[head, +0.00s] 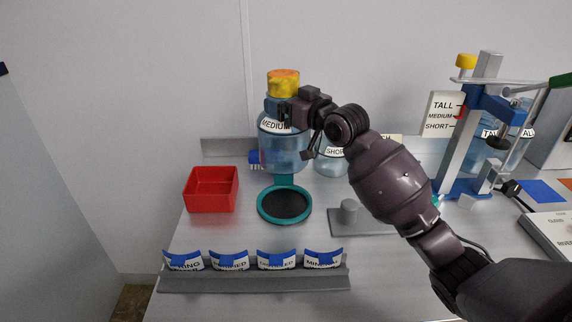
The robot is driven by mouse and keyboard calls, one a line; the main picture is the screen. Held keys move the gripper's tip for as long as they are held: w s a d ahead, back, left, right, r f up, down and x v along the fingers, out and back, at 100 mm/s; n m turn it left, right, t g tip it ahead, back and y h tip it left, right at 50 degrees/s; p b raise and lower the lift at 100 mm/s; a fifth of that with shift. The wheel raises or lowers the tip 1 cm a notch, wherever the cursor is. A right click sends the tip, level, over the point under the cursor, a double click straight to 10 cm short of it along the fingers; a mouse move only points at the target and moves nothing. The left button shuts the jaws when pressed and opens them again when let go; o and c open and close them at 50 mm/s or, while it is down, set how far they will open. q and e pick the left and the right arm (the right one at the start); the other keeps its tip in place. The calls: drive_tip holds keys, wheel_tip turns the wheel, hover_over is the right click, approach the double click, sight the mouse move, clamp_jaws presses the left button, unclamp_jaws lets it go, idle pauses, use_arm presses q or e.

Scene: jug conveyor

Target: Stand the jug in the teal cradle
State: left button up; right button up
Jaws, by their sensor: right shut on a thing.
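The jug (285,152) is clear blue with a yellow cap and a label reading MEDIUM. It looks upright, above and just behind the teal cradle (262,212), a ring with a dark round pad. The jug's base overlaps the cradle's rear part in the head view, and I cannot tell whether they touch. My right gripper (287,110) is shut on the jug at its neck, coming in from the right; the fingers partly cover the jug's shoulder. My left gripper is not in view.
A red bin (211,190) stands left of the cradle. A jug labelled SHORT (331,163) is behind my right arm. A grey rack (255,280) with several blue-and-white labels lies in front. A grey plate with a peg (349,212) is right of the cradle. A blue-framed station (470,140) stands right.

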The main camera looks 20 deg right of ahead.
sight(287, 156)
wheel_tip(287, 156, down, 9)
drive_tip(key=shift+f+b, duration=0.1)
drive_tip(key=shift+b, duration=0.2)
wheel_tip(287, 156, down, 5)
drive_tip(key=shift+w+f+b, duration=0.1)
drive_tip(key=shift+f+b, duration=0.1)
drive_tip(key=shift+b, duration=0.1)
drive_tip(key=shift+f, duration=0.15)
drive_tip(key=o, duration=1.4)
drive_tip(key=shift+o, duration=0.6)
